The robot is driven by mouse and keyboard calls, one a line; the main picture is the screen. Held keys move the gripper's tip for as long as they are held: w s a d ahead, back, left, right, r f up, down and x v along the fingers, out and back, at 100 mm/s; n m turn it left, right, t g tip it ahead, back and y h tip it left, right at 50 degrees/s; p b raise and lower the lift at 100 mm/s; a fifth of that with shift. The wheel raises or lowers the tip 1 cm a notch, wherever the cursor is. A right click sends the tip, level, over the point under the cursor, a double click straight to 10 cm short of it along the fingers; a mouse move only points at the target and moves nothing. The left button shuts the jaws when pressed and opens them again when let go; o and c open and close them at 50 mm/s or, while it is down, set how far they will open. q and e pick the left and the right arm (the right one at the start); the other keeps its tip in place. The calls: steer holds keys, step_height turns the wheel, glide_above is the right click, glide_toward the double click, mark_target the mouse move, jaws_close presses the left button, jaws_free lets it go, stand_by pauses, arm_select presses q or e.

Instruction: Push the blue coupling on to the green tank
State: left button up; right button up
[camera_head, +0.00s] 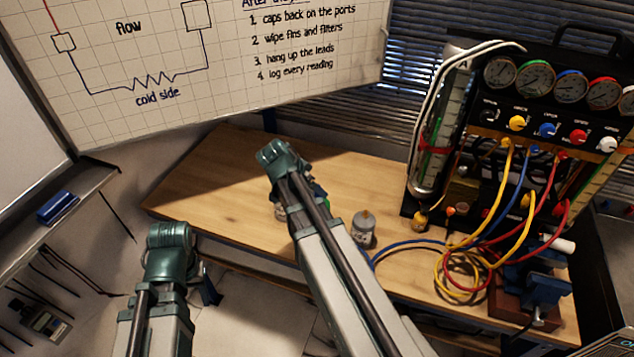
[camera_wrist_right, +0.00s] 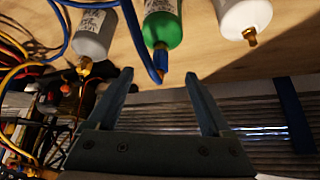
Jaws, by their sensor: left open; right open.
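The green tank (camera_wrist_right: 163,25) is at the top middle of the right wrist view, between a grey tank and a white tank. The blue coupling (camera_wrist_right: 160,58) shows at the green tank's neck, beside the end of a blue hose; I cannot tell whether it is fully seated. My right gripper (camera_wrist_right: 163,88) is open and empty, its fingertips pointing toward the coupling and apart from it. In the head view my right arm hides most of the green tank and the right fingers. My left gripper (camera_head: 207,290) is open, low in front of the table's left part.
The grey tank (camera_wrist_right: 95,35) and white tank (camera_wrist_right: 243,15) flank the green one. The gauge panel (camera_head: 545,115), coiled hoses (camera_head: 465,270) and a blue vise (camera_head: 540,285) crowd the table's right. The wooden table (camera_head: 215,185) is clear at its left.

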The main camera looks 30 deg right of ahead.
arm_select(q)
step_height(320, 180, up, 7)
steer(key=p, duration=0.6)
arm_select(e)
steer(key=v, duration=0.8)
steer(key=shift+r, duration=0.2)
steer(key=shift+a, duration=0.15)
arm_select(q)
step_height(320, 180, down, 5)
steer(key=b, duration=0.5)
steer(key=shift+f+b, duration=0.2)
steer(key=shift+b, duration=0.1)
arm_select(e)
steer(key=s+a+f+n+g+y, duration=0.1)
steer(key=s+a+f+n+y, duration=0.1)
steer(key=s+a+f+n, duration=0.2)
steer(key=s+a+f+n+g+y, duration=0.1)
steer(key=s+a+f+n+y, duration=0.2)
steer(key=s+a+n, duration=0.7)
steer(key=a+f+n, duration=0.2)
steer(key=a+n, duration=0.2)
steer(key=a, duration=0.5)
steer(key=shift+s, duration=0.15)
steer(key=shift+c, duration=0.3)
